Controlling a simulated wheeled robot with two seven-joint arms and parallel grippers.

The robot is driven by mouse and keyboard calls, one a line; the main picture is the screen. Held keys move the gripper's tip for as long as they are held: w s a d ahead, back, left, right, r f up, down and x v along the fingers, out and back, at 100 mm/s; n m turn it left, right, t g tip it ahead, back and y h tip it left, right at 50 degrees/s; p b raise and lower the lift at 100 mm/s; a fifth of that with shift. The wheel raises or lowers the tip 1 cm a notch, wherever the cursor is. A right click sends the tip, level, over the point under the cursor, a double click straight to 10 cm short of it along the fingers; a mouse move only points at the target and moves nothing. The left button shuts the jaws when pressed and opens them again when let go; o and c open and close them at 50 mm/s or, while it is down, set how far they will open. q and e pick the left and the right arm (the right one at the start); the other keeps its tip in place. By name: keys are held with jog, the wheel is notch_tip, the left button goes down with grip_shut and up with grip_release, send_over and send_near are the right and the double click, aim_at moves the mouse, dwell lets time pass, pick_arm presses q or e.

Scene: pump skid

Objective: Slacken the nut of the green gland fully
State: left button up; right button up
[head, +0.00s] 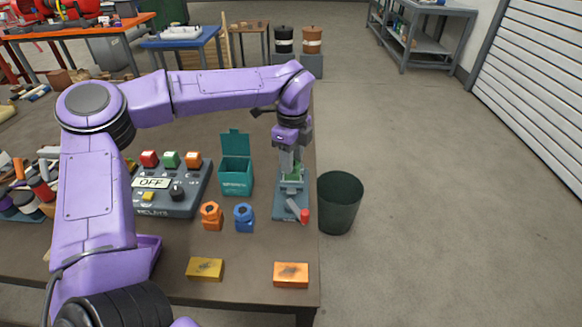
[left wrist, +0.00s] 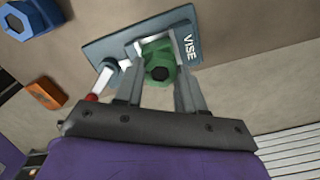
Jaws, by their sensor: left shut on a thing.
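The green gland (head: 293,172) stands in the grey-blue vise (head: 284,210) near the table's right edge. My left gripper (head: 290,163) points down over it from above, its fingers shut on the gland's nut. In the left wrist view the green gland (left wrist: 158,68) shows between the two fingers of the left gripper (left wrist: 158,78), with a dark hole in its middle. The vise (left wrist: 103,50) shows behind it with the word VISE. The gland's lower part is largely hidden in the head view. My right gripper is not in view.
An orange gland (head: 211,216) and a blue gland (head: 244,217) stand left of the vise. A teal open-lidded box (head: 236,178) and a control panel (head: 168,205) reading OFF are further left. A dark bin (head: 340,203) stands off the table's right edge. Yellow and orange blocks (head: 291,275) lie in front.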

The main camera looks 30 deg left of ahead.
pick_arm(q)
jog(key=n+b, duration=0.2)
jog(key=b, duration=0.1)
jog(key=n+b, duration=0.1)
jog(key=n, duration=0.1)
jog(key=shift+f+b, duration=0.25)
jog(key=shift+b, duration=0.05)
jog(key=shift+r+n+b, duration=0.2)
jog(key=shift+n+b, duration=0.8)
jog(key=shift+b, duration=0.05)
jog(key=o, duration=1.1)
jog(key=shift+c, duration=0.2)
notch_tip(320, 180, up, 11)
jog(key=shift+f+p, duration=0.15)
jog(key=shift+p, duration=0.3)
